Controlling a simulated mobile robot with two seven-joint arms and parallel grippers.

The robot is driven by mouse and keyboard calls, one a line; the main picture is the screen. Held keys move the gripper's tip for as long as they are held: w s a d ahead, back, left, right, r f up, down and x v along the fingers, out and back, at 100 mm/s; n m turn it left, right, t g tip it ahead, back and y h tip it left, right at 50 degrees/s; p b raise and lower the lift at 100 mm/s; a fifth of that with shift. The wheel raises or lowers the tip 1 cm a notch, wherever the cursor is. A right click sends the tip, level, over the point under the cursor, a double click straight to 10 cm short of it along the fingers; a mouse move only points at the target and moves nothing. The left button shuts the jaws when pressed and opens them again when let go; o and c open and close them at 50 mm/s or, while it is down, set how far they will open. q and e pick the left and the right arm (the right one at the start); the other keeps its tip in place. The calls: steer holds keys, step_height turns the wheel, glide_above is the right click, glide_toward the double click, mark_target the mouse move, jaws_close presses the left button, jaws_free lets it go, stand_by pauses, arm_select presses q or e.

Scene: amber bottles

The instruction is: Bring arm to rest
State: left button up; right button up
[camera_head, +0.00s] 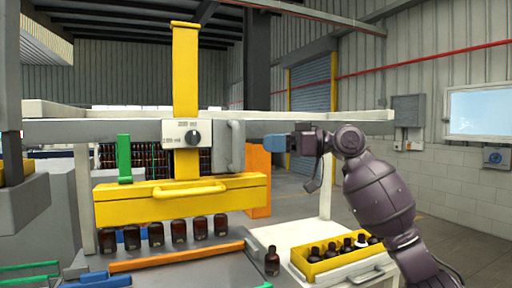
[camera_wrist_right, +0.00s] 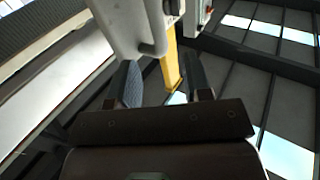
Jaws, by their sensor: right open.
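My right gripper (camera_head: 276,143) is raised in the head view, pointing left in front of the machine's grey crossbar, just right of the grey handle (camera_head: 237,146). In the right wrist view my right gripper (camera_wrist_right: 164,82) has its two dark fingers apart with nothing held between them. The wrist camera looks upward past the handle (camera_wrist_right: 150,28) and the yellow column (camera_wrist_right: 170,62). I cannot tell whether the gripper touches the handle, but it looks apart from it. My right arm comes in from the lower right. My left gripper is not in view.
Several amber bottles (camera_head: 179,231) stand in a row under the yellow bar (camera_head: 215,194). One bottle (camera_head: 272,262) stands apart, left of a yellow crate (camera_head: 352,261) holding several more. A control box with a knob (camera_head: 187,133) is on the crossbar. Open floor lies behind right.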

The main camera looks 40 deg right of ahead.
steer(key=shift+s+d, duration=0.45)
steer(key=shift+s, duration=0.05)
steer(key=w+a+f+m+g+h, duration=0.1)
steer(key=a+f+h, duration=0.1)
steer(key=f, duration=0.9)
steer(key=w+a+f+m+g+h, duration=0.1)
steer(key=a+f+h, duration=0.1)
steer(key=f, duration=0.9)
steer(key=s+a+f+m+g+h, duration=0.1)
steer(key=s+a+f+h, duration=0.15)
steer(key=f, duration=0.65)
steer(key=s+a+f+m+g+h, duration=0.15)
steer(key=s+f, duration=0.25)
steer(key=f, duration=0.5)
steer(key=s+a+f+m+g+h, duration=0.1)
steer(key=s+a+f+g+h, duration=0.15)
steer(key=s+f, duration=0.4)
steer(key=s+a+f+m+g+h, duration=0.1)
steer(key=s+a+f, duration=0.25)
steer(key=s, duration=0.65)
steer(key=s+a+f+m+g+h, duration=0.1)
steer(key=s+a+f+m+h, duration=0.1)
steer(key=s+f, duration=0.5)
steer(key=w+f+n+t+y, duration=0.1)
steer(key=w+f+t, duration=0.5)
steer(key=f+t, duration=0.1)
steer(key=shift+f, duration=0.7)
